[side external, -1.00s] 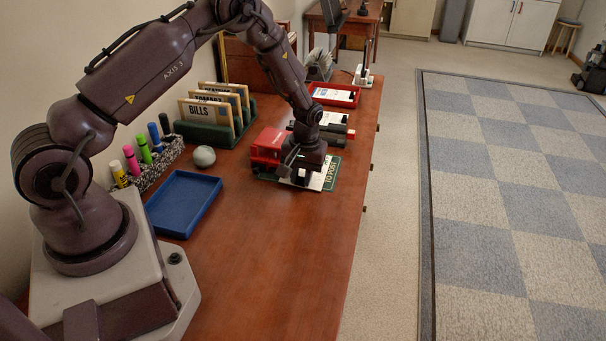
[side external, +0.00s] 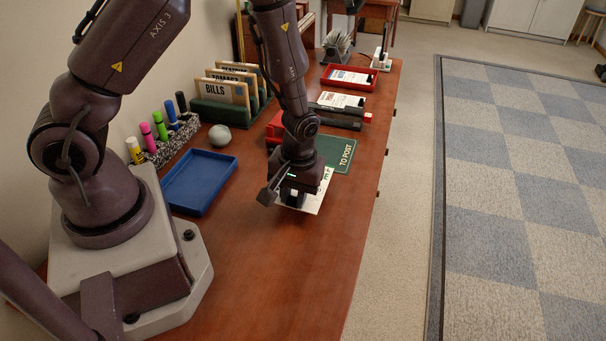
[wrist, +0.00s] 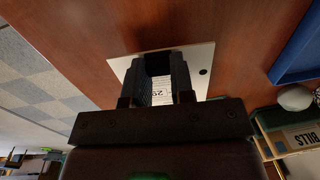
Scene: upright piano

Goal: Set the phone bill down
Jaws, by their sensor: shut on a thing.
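A white sheet with print (side external: 319,201), which looks like the phone bill, is held in my gripper (side external: 291,204). In the wrist view the sheet (wrist: 203,56) spreads out around both dark fingers (wrist: 158,66), with printed lines and a number between them and a dark dot near one corner. The fingers are shut on it and hide part of it. It is over the bare wood of the desk, in front of the green TO POST mat (side external: 340,154). I cannot tell whether it touches the desk.
A blue tray (side external: 173,203) lies to the left, with a grey ball (side external: 219,135) behind it. A red object (side external: 274,127) and a dark object with papers (side external: 338,116) stand behind the mat. A red tray (side external: 326,84) and a BILLS sorter (side external: 214,112) are farther back. The front desk is clear.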

